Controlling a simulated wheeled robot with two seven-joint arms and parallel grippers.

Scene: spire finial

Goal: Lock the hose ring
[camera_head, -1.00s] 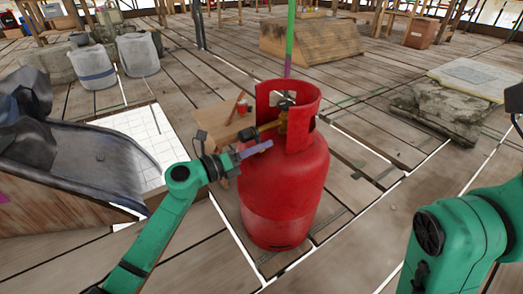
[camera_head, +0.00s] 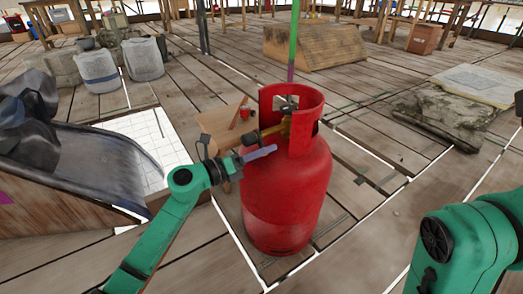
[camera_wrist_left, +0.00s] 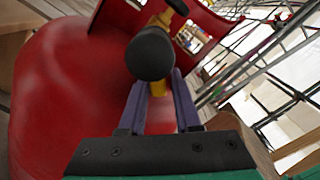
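A red gas cylinder (camera_head: 290,195) stands upright on the plank floor. In its collar is a brass valve (camera_head: 277,130), with a black round hose end (camera_head: 248,135) at its left; I take this as the hose ring. My left gripper (camera_head: 273,150) is just below the black end, beside the cylinder. In the left wrist view the black end (camera_wrist_left: 150,53) hides the fingertips. The purple fingers (camera_wrist_left: 160,88) are apart, with a yellow bit showing between them. I cannot tell whether they touch the ring. My right arm is at the right edge; its gripper is outside the view.
A wooden box (camera_head: 222,122) with a small red item (camera_head: 245,112) stands behind my left gripper. A grey chute (camera_head: 80,170) is at the left. A stone slab (camera_head: 440,118) lies back right.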

